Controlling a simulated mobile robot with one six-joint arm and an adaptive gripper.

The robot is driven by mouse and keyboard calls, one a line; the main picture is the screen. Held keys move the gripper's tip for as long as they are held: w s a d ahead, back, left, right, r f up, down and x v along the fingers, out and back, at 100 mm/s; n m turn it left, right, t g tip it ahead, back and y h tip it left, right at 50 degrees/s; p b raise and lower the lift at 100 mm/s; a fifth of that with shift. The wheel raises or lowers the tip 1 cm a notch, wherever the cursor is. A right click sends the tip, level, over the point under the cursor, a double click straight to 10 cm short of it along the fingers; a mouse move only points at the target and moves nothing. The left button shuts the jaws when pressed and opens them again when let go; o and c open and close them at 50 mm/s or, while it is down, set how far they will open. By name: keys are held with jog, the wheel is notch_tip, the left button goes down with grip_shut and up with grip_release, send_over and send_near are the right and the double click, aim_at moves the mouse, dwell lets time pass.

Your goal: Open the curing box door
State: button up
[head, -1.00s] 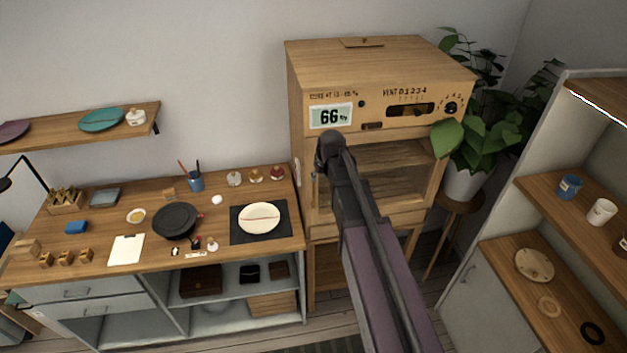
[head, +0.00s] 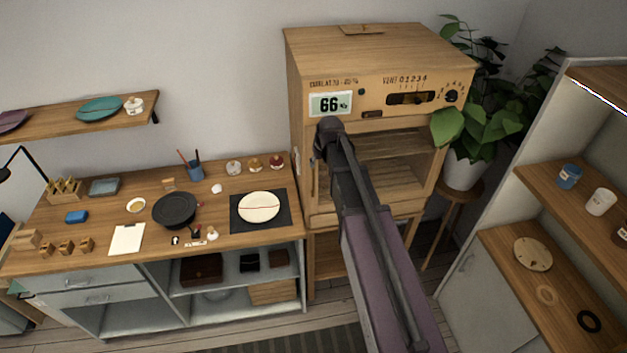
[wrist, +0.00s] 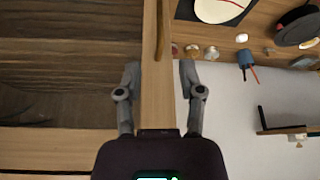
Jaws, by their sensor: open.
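The curing box (head: 378,58) is a tall pale wooden cabinet in the head view, with a 66 display (head: 330,104) and a vent slot on its upper front. Below these, its front shows wooden shelves inside; I cannot tell whether a clear door pane covers them. My gripper (head: 318,155) is at the upper left of this front, partly hidden by my arm. In the wrist view my gripper (wrist: 158,75) is open, one finger on each side of an upright wooden strip (wrist: 157,105) at the box's left edge. A thin brown bar (wrist: 163,30) lies beyond the fingertips. Contact is unclear.
A workbench (head: 100,205) with a black mat, a plate and small tools stands left of the box. A potted plant (head: 485,125) is close at the box's right. Shelving (head: 500,240) with cups stands further right. A striped rug (head: 300,341) lies in front.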

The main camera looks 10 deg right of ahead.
jog(key=shift+b+x, duration=5.5)
jog(key=shift+x, duration=0.75)
grip_shut()
